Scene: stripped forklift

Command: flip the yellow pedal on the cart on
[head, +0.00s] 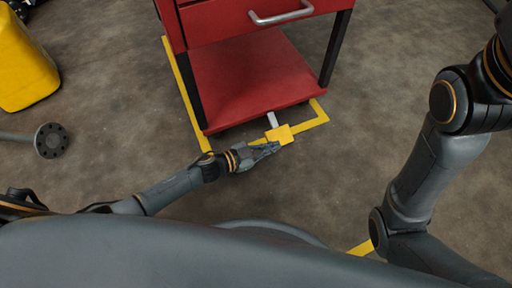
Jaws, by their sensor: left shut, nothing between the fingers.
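The red cart (240,85) stands at the top middle, with a drawer above and an open lower shelf. The yellow pedal (281,134) sticks out on a short grey bar from under the shelf's front edge, low over the floor. My left gripper (272,147) is shut and empty, its fingertips right at the pedal's near left side. They seem to touch or overlap the pedal; I cannot tell whether there is contact. My right arm shows at the right, but its gripper is out of view.
Yellow floor tape (188,95) runs around the cart. A yellow container (24,62) stands at the upper left, with a grey rod with a round flange (51,141) below it. The floor between the cart and my right arm is clear.

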